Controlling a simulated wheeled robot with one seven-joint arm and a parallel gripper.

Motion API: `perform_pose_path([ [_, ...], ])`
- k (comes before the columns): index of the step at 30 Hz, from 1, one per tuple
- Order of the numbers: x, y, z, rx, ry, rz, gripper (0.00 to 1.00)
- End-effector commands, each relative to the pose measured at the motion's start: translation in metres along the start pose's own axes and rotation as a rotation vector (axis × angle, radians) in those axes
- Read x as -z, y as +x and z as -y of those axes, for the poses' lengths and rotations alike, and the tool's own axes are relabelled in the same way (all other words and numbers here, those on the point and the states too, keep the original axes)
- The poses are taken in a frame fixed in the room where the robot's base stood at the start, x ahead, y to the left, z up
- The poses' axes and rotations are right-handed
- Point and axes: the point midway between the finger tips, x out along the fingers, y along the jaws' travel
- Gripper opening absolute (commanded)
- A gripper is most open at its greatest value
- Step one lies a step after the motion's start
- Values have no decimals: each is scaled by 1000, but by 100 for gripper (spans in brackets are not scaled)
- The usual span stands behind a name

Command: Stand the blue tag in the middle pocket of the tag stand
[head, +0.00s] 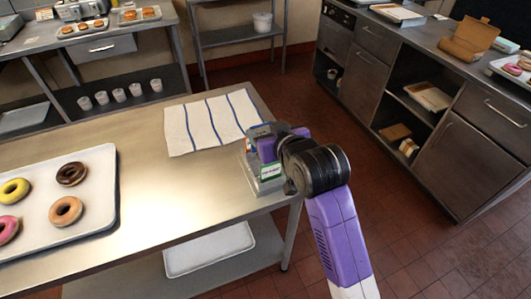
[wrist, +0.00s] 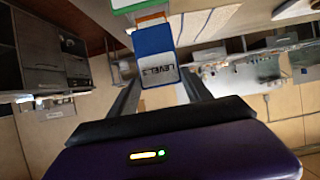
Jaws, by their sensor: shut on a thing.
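The blue tag (wrist: 155,42) is upright between the fingers of my gripper (wrist: 160,84) in the wrist view. Its white label panel with dark lettering reads upside down. My gripper (head: 263,146) is shut on it at the right end of the steel table. The tag stand (head: 268,187) is at that table corner, partly hidden by my gripper. A green-and-white tag (head: 270,171) shows at the stand in the head view. Beyond the blue tag, the wrist view shows an orange edge (wrist: 151,17) and a green-and-white edge (wrist: 135,5). The middle pocket and the tag's lower end cannot be made out.
A striped cloth (head: 205,122) lies on the steel table (head: 160,205) behind the stand. A tray of doughnuts (head: 105,205) is at the left. The table's right edge is close to my gripper. Bare tabletop lies between tray and stand.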

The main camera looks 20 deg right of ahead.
Motion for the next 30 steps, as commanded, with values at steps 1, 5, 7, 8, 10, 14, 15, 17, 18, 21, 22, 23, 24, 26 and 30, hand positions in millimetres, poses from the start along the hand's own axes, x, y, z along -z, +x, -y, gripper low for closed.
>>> perform_pose_path([
  [1, -11, 5, 0, 0, 0, 6, 18],
  [5, -29, 14, 0, 0, 0, 2, 18],
  [7, -34, 17, 0, 0, 0, 0, 18],
  [8, -36, 18, 0, 0, 1, 0, 18],
  [10, -40, 20, 0, 0, 1, 1, 18],
  [14, -55, 26, 0, 0, 1, 3, 18],
  [15, -61, 29, 0, 0, 1, 3, 18],
  [17, -68, 33, 0, 0, 1, 4, 18],
  [18, -72, 34, 0, 0, 1, 1, 18],
  [21, -76, 37, 0, 0, 1, -1, 18],
  [22, -76, 37, 0, 0, 1, -1, 18],
  [23, -76, 37, 0, 0, 1, -2, 18],
  [24, -76, 37, 0, 0, 1, -2, 18],
  [26, -76, 37, 0, 0, 1, -2, 18],
  [30, -78, 38, 0, 0, 1, -1, 18],
])
